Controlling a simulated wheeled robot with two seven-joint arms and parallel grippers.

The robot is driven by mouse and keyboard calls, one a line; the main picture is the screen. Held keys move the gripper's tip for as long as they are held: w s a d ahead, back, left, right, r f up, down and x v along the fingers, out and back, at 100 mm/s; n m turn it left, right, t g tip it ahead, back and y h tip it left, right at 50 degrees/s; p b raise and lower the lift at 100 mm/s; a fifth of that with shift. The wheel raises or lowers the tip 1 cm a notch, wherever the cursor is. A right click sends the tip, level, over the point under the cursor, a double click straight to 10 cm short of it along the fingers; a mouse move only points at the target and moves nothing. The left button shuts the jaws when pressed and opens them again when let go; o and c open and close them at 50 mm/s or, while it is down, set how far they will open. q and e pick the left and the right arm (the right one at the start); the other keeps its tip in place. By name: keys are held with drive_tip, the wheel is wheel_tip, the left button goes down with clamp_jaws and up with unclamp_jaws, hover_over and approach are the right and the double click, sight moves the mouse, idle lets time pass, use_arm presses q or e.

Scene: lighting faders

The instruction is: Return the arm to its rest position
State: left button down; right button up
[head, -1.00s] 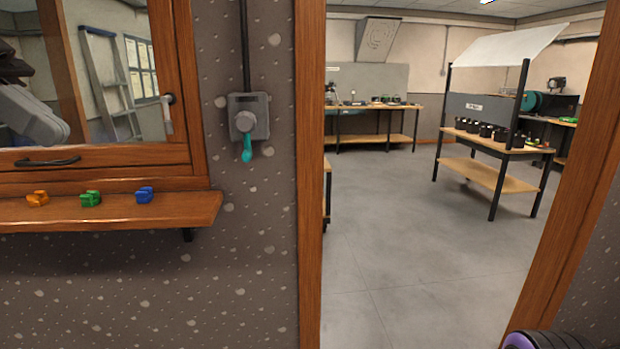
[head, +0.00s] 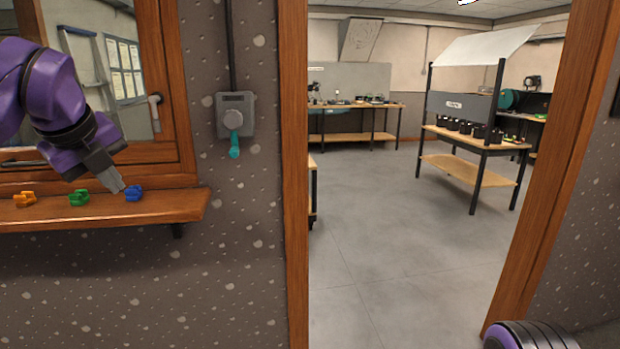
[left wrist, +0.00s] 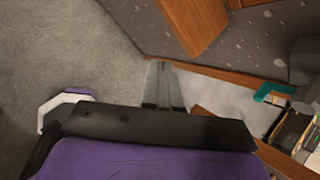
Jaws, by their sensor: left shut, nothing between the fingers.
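My left arm is purple and comes in from the left in the head view. My left gripper (head: 119,187) is grey, shut and empty, pointing down and right. In the picture its tips lie just left of the blue piece (head: 133,193) on the wooden shelf (head: 160,211); I cannot tell whether they touch it or are in front of it. In the left wrist view the shut fingers (left wrist: 161,72) show against the grey floor and wall edge. My right gripper is not in view.
An orange piece (head: 25,199) and a green piece (head: 78,198) also sit on the shelf under a wood-framed window. A grey wall box (head: 235,105) has a teal lever (head: 235,145) hanging down. A doorway on the right opens on clear floor (head: 380,230) and workbenches.

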use_arm(q)
drive_tip(key=w+d+f+m+t+y, duration=0.1)
drive_tip(key=w+d+f+m+y, duration=0.15)
drive_tip(key=f+m, duration=0.35)
drive_tip(key=w+d+f+m+t+y, duration=0.1)
drive_tip(key=w+f+m+y, duration=0.2)
drive_tip(key=f, duration=0.5)
drive_tip(key=w+d+f+m+t+y, duration=0.1)
drive_tip(key=w+d+f+m, duration=0.15)
drive_tip(key=f+m, duration=0.4)
wheel_tip(320, 180, down, 14)
drive_tip(key=s+d+m+t+h, duration=0.1)
drive_tip(key=s+d+m+h, duration=0.15)
drive_tip(key=m, duration=0.65)
drive_tip(key=s+d+f+m+g+h, duration=0.2)
drive_tip(key=s+f+m, duration=1.05)
drive_tip(key=f, duration=0.55)
drive_tip(key=s+a+f+m+g, duration=0.1)
drive_tip(key=s+f, duration=0.3)
drive_tip(key=s, duration=0.8)
drive_tip(key=s+a+f+m+g, duration=0.2)
drive_tip(key=s+a+f+g, duration=0.2)
drive_tip(key=s, duration=0.8)
drive_tip(key=shift+f+m, duration=0.3)
drive_tip(key=shift+f, duration=0.35)
drive_tip(key=shift+a, duration=0.1)
